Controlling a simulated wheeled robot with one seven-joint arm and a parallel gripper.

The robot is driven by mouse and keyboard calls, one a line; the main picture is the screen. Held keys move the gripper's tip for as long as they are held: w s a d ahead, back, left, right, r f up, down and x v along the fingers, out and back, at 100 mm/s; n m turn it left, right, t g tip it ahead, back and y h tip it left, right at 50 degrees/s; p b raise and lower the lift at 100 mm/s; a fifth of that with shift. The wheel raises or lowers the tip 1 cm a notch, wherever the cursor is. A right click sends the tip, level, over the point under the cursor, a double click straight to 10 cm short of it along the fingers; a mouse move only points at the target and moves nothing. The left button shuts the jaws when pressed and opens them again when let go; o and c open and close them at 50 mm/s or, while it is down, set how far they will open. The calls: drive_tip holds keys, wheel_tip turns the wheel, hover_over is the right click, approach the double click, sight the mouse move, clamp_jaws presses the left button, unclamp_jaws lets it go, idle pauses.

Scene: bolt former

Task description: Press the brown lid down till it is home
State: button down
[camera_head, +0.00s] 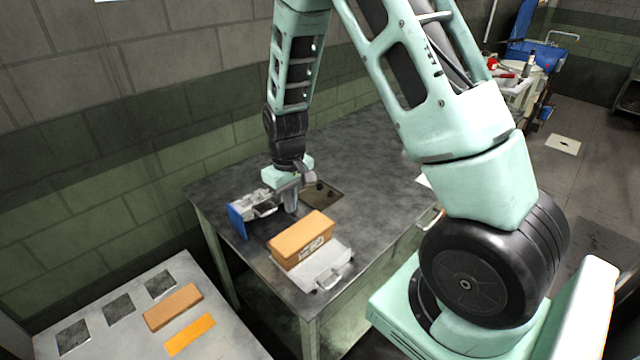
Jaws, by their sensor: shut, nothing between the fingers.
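A brown box-shaped piece (302,236) with a flat brown top and a printed label on its front side sits on a light grey case (318,272) near the table's front corner. I cannot tell a lid seam on it from this view. A flat, dark brown plate (324,195) with small dark knobs lies farther back on the table. My gripper (291,208) points down, shut and empty, just behind the brown box and to the left of the dark plate. It appears apart from the box. Its fingertips are small and partly blend with the grey parts beside them.
A grey device with a blue panel (237,220) stands left of my gripper. The dark table (375,160) is clear at the back right. A lower light table (110,342) at left holds dark squares, a brown block (173,306) and an orange strip (190,334).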

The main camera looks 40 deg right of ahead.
sight(302, 232)
drive_tip(key=d+f+b, duration=0.1)
drive_tip(key=f, duration=0.1)
drive_tip(key=d+f+b, duration=0.1)
drive_tip(key=f+b, duration=0.1)
drive_tip(key=f, duration=0.1)
drive_tip(key=d+f+b, duration=0.1)
drive_tip(key=f+b, duration=0.1)
drive_tip(key=shift+f, duration=0.4)
drive_tip(key=shift+f+b, duration=0.35)
drive_tip(key=shift+b, duration=0.15)
drive_tip(key=shift+f+b, duration=0.7)
drive_tip(key=shift+f, duration=0.25)
drive_tip(key=shift+r, duration=0.2)
drive_tip(key=shift+r+p, duration=1.15)
drive_tip(key=shift+r, duration=0.05)
drive_tip(key=shift+f, duration=0.1)
